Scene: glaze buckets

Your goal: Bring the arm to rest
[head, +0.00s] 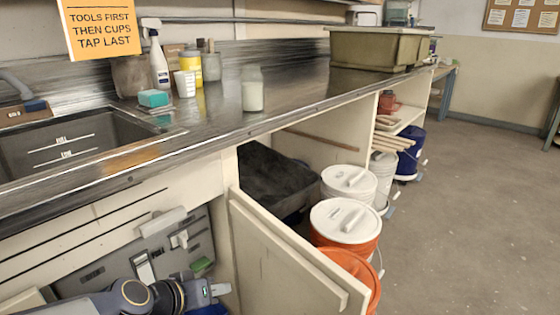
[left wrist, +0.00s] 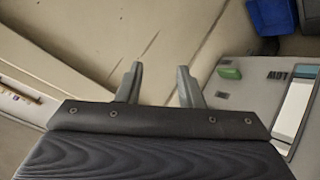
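My left arm (head: 130,297) comes in at the lower left of the head view, low in front of the cabinet under the sink. My left gripper (head: 208,290) is at its end, beside the grey panel inside the cabinet. In the left wrist view the two fingers of the left gripper (left wrist: 159,85) stand apart with nothing between them. A pale cabinet surface shows beyond them. My right arm and gripper are in neither view.
An open cabinet door (head: 285,262) stands to the right of the left gripper. Beyond it are lidded buckets (head: 345,222) and a black bin (head: 275,180). The counter (head: 300,85) with the sink (head: 70,140) is above. The floor (head: 470,210) at right is clear.

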